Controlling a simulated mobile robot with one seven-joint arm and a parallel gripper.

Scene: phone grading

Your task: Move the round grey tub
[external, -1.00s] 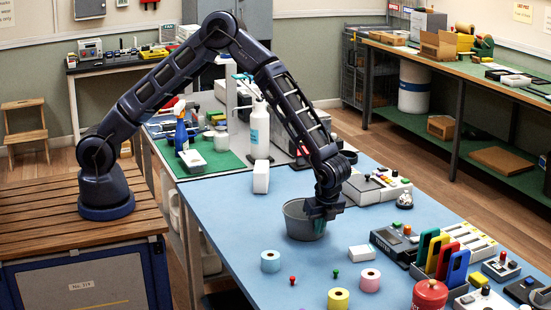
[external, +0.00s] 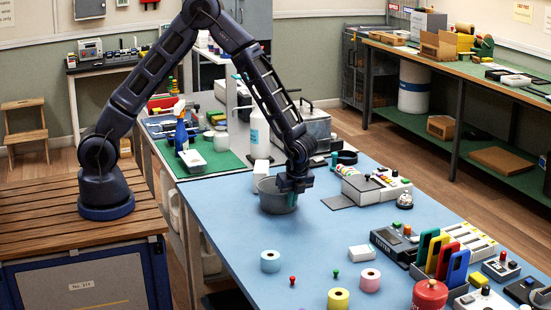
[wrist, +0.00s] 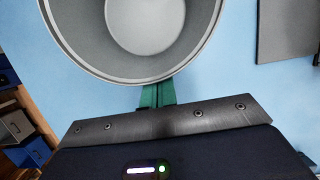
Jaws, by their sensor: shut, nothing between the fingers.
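The round grey tub (external: 268,202) stands upright on the blue table, towards its far left part. It is open at the top and looks empty in the wrist view (wrist: 142,70). My gripper (external: 292,198) is low at the tub's right side in the external view. Its green fingertips (wrist: 157,95) are together, with nothing between them, just outside the tub's rim in the wrist view. They seem to be against or very near the outer wall; I cannot tell whether they touch.
A flat grey pad (external: 336,201) and a button console (external: 376,188) lie to the right. Tape rolls (external: 271,261) and small pegs lie in front. The table between is clear.

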